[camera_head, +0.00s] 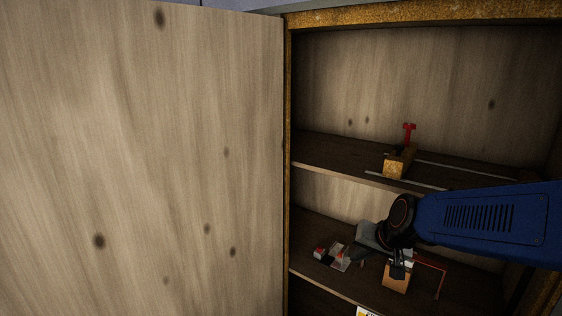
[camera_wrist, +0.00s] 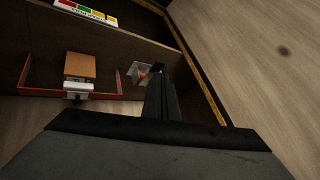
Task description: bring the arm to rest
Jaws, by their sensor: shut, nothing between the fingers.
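My gripper (camera_head: 352,255) reaches in from the right over the lower shelf of an open cabinet. Its dark fingers also show in the wrist view (camera_wrist: 158,85), shut together with nothing between them. The blue arm link extends out of the picture at the right. A small clear box with red parts (camera_head: 338,263) lies on the lower shelf near the fingertips; it also shows in the wrist view (camera_wrist: 138,70), partly hidden by the fingers. I cannot tell whether they touch it.
On the lower shelf (camera_head: 310,225) stands a wooden block (camera_head: 396,281) with a metal fitting and a thin red frame (camera_head: 442,272). The upper shelf holds a block (camera_head: 397,163) with a red handle (camera_head: 409,130). The wooden door (camera_head: 150,150) stands open at the left.

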